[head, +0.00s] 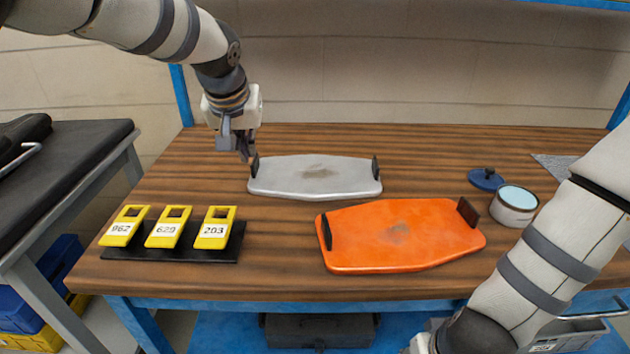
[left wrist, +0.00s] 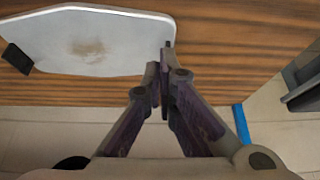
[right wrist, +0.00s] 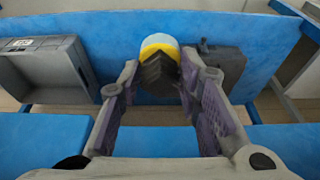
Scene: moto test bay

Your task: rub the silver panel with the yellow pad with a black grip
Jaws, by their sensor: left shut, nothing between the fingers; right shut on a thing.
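The silver panel (head: 290,182) lies at the back middle of the wooden bench, with a brown smudge (head: 317,172) on it and a black block at each end. It also shows in the left wrist view (left wrist: 115,30). My left gripper (head: 245,155) is shut and empty, fingertips close beside the panel's left end block; I cannot tell whether they touch. My right gripper (right wrist: 155,78) is shut on the black grip (right wrist: 158,72) of the yellow pad (right wrist: 160,42). The pad's face looks pale bluish-white. In the head view the pad is out of sight below the frame.
An orange panel (head: 420,232) with a smudge lies in front of the silver one. Several yellow numbered tags (head: 165,228) are on a black mat at left. An open tin (head: 514,207) and blue lid (head: 486,179) stand at right. Below are a grey bin (right wrist: 40,75) and dark box (right wrist: 225,65).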

